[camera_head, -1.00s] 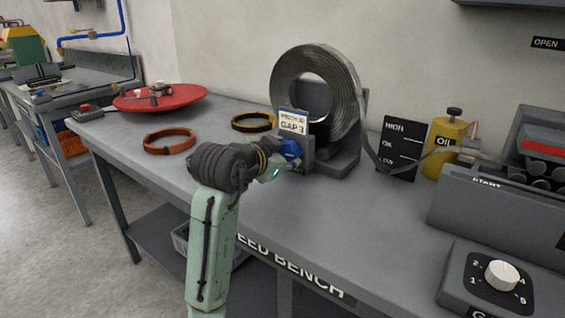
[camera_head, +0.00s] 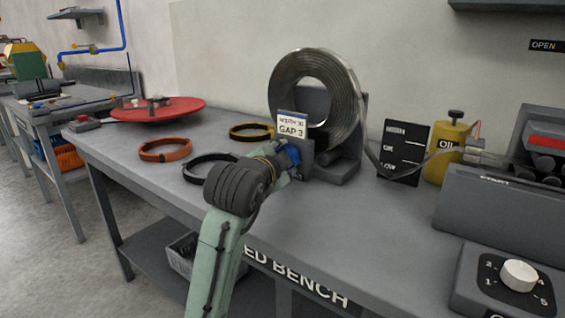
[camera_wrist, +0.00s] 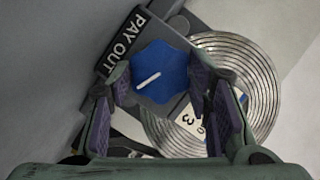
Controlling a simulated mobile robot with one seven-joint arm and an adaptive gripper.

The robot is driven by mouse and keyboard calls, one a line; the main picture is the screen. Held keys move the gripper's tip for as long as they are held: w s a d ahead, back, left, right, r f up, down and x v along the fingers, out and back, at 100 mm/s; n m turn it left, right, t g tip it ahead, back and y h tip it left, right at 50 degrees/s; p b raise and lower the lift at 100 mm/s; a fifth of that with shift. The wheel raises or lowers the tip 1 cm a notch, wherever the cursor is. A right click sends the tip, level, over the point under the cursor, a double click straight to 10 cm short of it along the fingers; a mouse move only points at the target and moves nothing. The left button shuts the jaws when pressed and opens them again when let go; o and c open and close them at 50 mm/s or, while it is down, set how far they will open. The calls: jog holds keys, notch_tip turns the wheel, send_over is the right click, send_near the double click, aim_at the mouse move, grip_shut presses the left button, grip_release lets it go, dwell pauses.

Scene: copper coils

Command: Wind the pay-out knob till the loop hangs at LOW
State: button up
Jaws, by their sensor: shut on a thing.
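The blue pay-out knob (camera_wrist: 160,72) with a white pointer line sits beside the PAY OUT label (camera_wrist: 126,43) in the wrist view. My gripper (camera_wrist: 162,84) has its fingers on both sides of the knob and is shut on it. In the head view the knob (camera_head: 293,153) is partly covered by my wrist. The grey coil (camera_head: 345,88) stands upright on its holder. Its strip loop (camera_head: 372,160) dips from the coil past the HIGH/OK/LOW board (camera_head: 410,138) and rises to the right. The loop's lowest part looks near the LOW line; the exact level is hard to tell.
A GAP 3 card (camera_head: 291,126) stands above the knob. Orange (camera_head: 165,142), yellow and black (camera_head: 190,175) rings lie on the bench left of my arm. An oil can (camera_head: 447,150), a roller machine (camera_head: 490,210) and a white dial (camera_head: 519,275) are at right.

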jog(key=o, duration=1.1)
jog(key=shift+o, duration=0.2)
jog(key=v, duration=1.2)
